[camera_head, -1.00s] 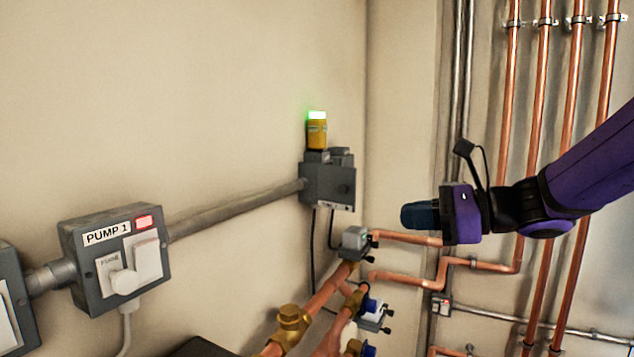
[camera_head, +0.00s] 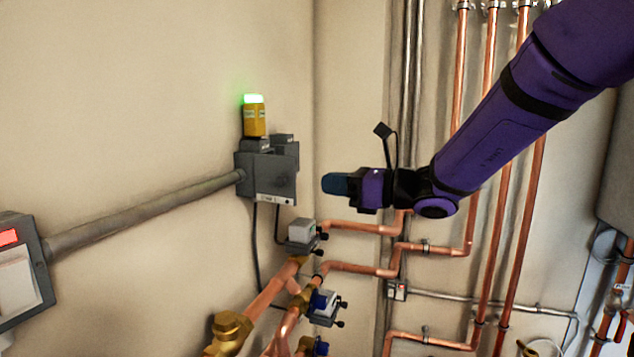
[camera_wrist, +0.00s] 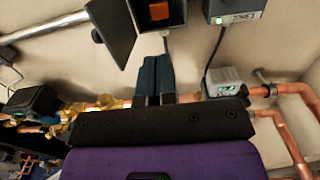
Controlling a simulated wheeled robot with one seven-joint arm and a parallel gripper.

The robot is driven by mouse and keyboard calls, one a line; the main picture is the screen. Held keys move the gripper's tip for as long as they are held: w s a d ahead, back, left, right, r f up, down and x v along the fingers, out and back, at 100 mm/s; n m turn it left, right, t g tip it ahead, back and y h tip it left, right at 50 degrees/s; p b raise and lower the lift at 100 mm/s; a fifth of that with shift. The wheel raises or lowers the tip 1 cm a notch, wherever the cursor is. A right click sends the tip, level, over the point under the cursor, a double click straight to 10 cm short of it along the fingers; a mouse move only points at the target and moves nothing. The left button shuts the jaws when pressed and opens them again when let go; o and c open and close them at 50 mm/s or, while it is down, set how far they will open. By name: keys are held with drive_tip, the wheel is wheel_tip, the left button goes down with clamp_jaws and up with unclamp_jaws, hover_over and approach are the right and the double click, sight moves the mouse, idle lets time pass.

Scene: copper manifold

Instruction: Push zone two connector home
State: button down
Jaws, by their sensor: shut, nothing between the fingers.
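A dark grey wiring box (camera_head: 268,178) is fixed on the wall near the corner. A yellow connector (camera_head: 254,120) with a green-lit top stands up from its left part, beside a lower dark grey block (camera_head: 283,140). I cannot tell which of them is zone two. My gripper (camera_head: 326,184) is shut and empty, just right of the box in the head view, below the connector's height and apart from it. In the wrist view the shut fingers (camera_wrist: 157,62) point toward an orange square in a dark housing (camera_wrist: 160,11); its seating is unclear.
A grey valve head (camera_head: 301,231) sits below my gripper on copper pipes (camera_head: 358,228); it also shows in the wrist view (camera_wrist: 225,82). A second valve head (camera_head: 325,308) is lower. A small labelled box with a green light (camera_wrist: 235,10) hangs upper right. A conduit (camera_head: 150,212) runs left.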

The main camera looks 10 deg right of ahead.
drive_tip(key=x, duration=1.2)
drive_tip(key=shift+a, duration=0.15)
